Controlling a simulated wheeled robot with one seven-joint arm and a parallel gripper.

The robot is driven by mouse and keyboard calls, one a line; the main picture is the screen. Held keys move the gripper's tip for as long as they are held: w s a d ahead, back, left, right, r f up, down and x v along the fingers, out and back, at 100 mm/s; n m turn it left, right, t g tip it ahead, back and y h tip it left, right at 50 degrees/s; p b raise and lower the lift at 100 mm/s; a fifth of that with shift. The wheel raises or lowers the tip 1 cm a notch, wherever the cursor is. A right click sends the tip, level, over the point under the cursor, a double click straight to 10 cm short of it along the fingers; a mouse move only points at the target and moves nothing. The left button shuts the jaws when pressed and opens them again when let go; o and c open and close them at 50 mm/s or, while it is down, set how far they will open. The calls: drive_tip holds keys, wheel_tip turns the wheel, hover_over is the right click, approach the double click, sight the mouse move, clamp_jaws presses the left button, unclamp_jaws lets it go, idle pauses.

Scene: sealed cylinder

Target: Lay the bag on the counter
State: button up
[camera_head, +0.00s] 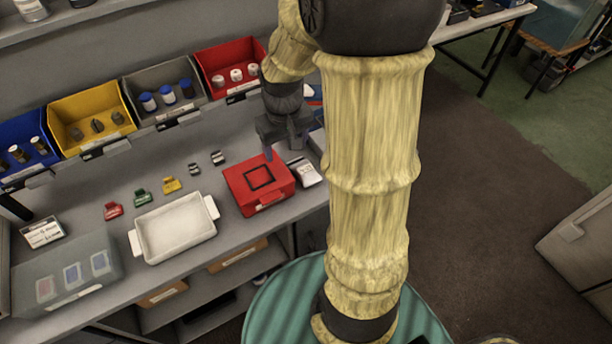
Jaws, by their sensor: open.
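My gripper (284,145) points down above the back edge of a red case (244,188), with its fingers apart and nothing visible between them. The red case has a black square outline on its lid and stands on the grey counter (85,185). I cannot clearly make out a bag. A translucent grey container (100,262) at the lower left holds several small coloured items behind its front. Red and blue items behind my arm are partly hidden, and I cannot tell what they are.
A white tray (175,231) with handles stands left of the red case. Several small clips lie behind it. Blue, yellow, grey and red bins (90,108) line the back. A small white device (305,173) sits right of the case.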

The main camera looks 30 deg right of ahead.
drive_tip(key=w+d+f+g+b, duration=0.1)
drive_tip(key=w+d+f, duration=0.1)
drive_tip(key=w+d, duration=0.2)
drive_tip(key=d, duration=0.3)
drive_tip(key=shift+w+d+f, duration=0.15)
drive_tip(key=shift+w+d, duration=0.2)
drive_tip(key=shift+f, duration=0.1)
hover_over(306, 170)
wheel_tip(306, 170, down, 12)
drive_tip(key=shift+a+r, duration=0.1)
drive_tip(key=shift+r, duration=0.15)
drive_tip(key=shift+f, duration=0.3)
